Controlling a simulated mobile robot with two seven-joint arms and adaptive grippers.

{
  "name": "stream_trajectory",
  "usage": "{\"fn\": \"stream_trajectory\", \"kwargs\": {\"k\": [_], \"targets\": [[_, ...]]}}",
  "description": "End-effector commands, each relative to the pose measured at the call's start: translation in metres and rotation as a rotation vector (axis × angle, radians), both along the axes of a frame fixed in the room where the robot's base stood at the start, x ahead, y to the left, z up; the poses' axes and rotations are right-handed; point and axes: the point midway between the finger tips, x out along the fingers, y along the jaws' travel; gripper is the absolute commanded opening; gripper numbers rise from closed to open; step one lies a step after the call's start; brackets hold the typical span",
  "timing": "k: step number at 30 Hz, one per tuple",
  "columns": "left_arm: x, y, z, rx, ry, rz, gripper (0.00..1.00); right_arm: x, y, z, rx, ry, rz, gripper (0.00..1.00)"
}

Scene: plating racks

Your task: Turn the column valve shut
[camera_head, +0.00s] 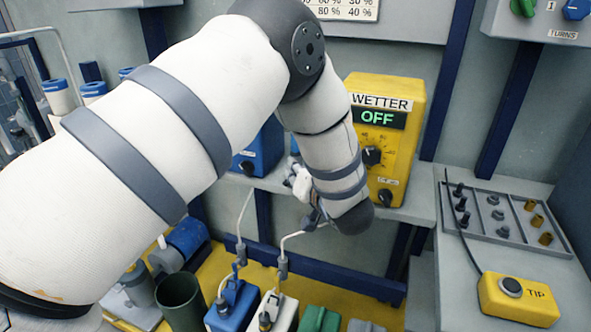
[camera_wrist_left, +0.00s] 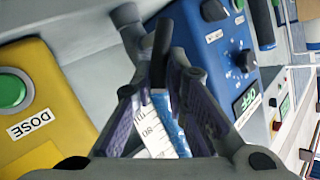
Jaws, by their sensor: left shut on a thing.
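My left gripper (camera_head: 312,205) is at the end of the white arm that crosses the head view, in front of the back shelf; the arm hides much of it. In the left wrist view the two purple-padded fingers of this gripper (camera_wrist_left: 163,82) are closed around a dark, bar-like piece (camera_wrist_left: 160,45), which looks like the column valve. The graduated column (camera_wrist_left: 155,130), with blue showing in it, lies behind and between the fingers. The fingers hide much of the valve, and its exact turn cannot be told. My right gripper is in neither view.
A yellow WETTER box (camera_head: 414,150) reading OFF stands right of my arm. A blue box (camera_wrist_left: 215,55) and a yellow DOSE box (camera_wrist_left: 45,105) flank the gripper. A yellow TIP box (camera_head: 518,300) and a fittings tray (camera_head: 480,215) lie right. Several bottles stand below.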

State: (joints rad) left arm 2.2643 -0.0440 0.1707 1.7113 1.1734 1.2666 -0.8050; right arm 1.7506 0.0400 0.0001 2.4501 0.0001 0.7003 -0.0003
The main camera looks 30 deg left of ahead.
Motion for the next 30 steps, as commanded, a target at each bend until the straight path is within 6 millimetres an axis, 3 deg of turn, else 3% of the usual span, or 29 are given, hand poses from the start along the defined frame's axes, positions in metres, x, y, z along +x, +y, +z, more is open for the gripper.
{"fn": "stream_trajectory", "kwargs": {"k": [1, 5, 15, 30], "targets": [[-0.001, 0.001, 0.01, -0.047, -0.021, 0.0, 0.0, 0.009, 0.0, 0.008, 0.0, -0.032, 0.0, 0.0], [-0.002, 0.005, 0.009, -0.168, -0.046, -0.001, 0.0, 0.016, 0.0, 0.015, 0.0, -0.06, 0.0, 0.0], [-0.005, 0.016, 0.007, -0.44, -0.102, -0.001, 0.0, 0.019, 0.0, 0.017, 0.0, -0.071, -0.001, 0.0], [-0.007, 0.023, 0.006, -0.634, -0.146, -0.001, 0.0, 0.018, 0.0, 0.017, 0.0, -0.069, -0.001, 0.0]]}}
